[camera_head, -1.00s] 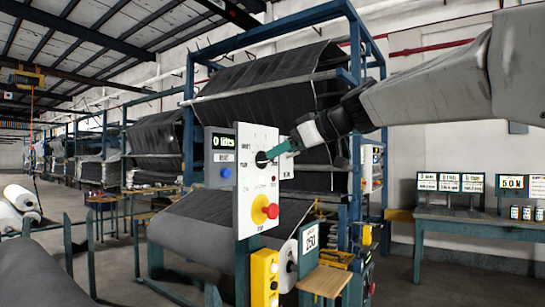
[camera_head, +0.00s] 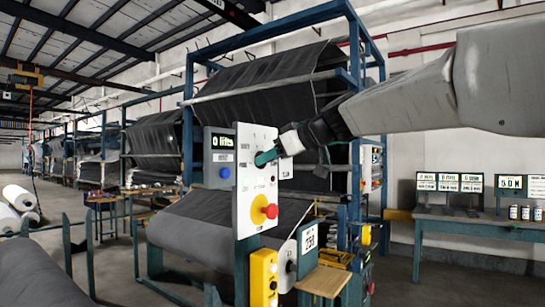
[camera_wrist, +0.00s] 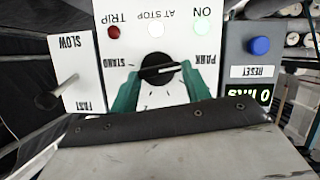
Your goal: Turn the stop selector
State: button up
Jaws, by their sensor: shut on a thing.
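The stop selector (camera_wrist: 160,68) is a round black knob with a pale pointer line on a white panel (camera_head: 243,185). In the wrist view the panel appears upside down, and the pointer lies towards the PARK label, with STAND on the opposite side. My gripper (camera_wrist: 163,76) has teal fingers on both sides of the knob and is shut on it. In the head view my gripper (camera_head: 265,157) is against the panel's upper part, and its fingers hide the knob.
A red and yellow stop button (camera_head: 264,210) sits lower on the panel. A blue RESET button (camera_wrist: 260,46) and a counter display (camera_wrist: 248,93) are to one side. A SLOW/FAST lever (camera_wrist: 52,98) juts out on the other. A yellow button box (camera_head: 263,278) stands below.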

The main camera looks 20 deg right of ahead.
jog(key=shift+d, duration=0.1)
jog(key=m, duration=0.1)
jog(key=m+g+y, duration=0.1)
jog(key=m+y, duration=0.1)
jog(key=m, duration=0.1)
jog(key=shift+w+d+r+g, duration=0.1)
jog(key=shift+w+d+g, duration=0.15)
jog(key=shift+g, duration=0.05)
jog(key=shift+o, duration=0.2)
jog(key=m+y, duration=0.2)
jog(key=m, duration=0.1)
jog(key=m+g+y, duration=0.1)
jog(key=shift+w+d, duration=0.2)
jog(key=shift+d, duration=0.05)
jog(key=m+y, duration=0.1)
jog(key=m, duration=0.1)
jog(key=m+y, duration=0.1)
jog(key=m, duration=0.2)
jog(key=shift+w+d+f+y, duration=0.1)
jog(key=shift+d+f+y, duration=0.1)
jog(key=shift+f+y, duration=0.15)
jog(key=m, duration=0.2)
jog(key=m+t+y, duration=0.1)
jog(key=m, duration=0.2)
jog(key=shift+f+m+t, duration=0.3)
jog(key=shift+c, duration=0.2)
jog(key=shift+y, duration=0.25)
jog(key=o, duration=1)
jog(key=shift+d, duration=0.1)
